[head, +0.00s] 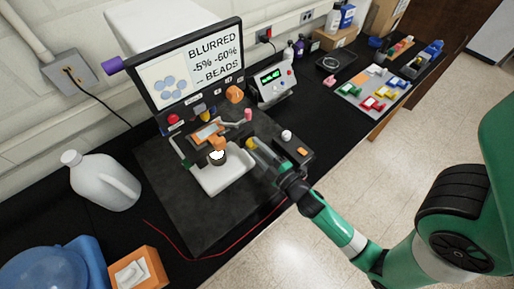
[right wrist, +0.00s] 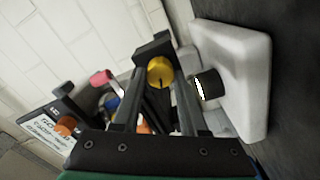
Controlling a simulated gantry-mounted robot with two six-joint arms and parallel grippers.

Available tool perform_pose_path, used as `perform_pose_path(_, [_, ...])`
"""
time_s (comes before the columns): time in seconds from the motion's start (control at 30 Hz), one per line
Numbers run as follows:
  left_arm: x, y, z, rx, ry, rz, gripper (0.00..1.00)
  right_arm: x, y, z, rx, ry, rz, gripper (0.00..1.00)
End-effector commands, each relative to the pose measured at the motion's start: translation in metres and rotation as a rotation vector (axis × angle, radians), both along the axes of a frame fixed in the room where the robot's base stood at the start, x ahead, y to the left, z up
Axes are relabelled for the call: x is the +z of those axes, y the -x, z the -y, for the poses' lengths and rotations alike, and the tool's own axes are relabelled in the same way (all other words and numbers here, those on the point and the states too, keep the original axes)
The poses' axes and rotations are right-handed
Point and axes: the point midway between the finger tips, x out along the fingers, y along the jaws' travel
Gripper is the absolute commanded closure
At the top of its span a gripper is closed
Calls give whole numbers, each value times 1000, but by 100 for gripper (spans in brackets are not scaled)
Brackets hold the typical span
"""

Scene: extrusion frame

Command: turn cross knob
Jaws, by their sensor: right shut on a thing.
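The yellow round knob (right wrist: 160,72) sits between the two fingers of my right gripper in the right wrist view, and my gripper (right wrist: 166,62) is shut on it. In the head view the yellow knob (head: 249,142) shows at the tips of my right gripper (head: 252,146), beside the white microscope base. Whether the knob has a cross shape cannot be told. An orange knob (head: 235,94) is on the instrument's right side, behind my gripper. My left gripper is not in view.
The white base (head: 225,176) and a dark cylinder with a white mark (right wrist: 207,84) are close to my right fingers. A screen (head: 190,66) stands behind. A white jug (head: 100,181) is at left. A black box (head: 293,151) is close on the right.

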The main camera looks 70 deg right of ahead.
Motion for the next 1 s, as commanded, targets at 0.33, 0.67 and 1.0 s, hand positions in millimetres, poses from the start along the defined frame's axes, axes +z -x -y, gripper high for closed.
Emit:
perform_pose_path(0.33, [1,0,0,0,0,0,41,1,0,0,2,47,-23,100])
perform_pose_path(0.67, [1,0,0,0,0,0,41,1,0,0,2,46,-23,51])
perform_pose_path(1.0, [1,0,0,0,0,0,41,0,0,0,0,45,-24,28])
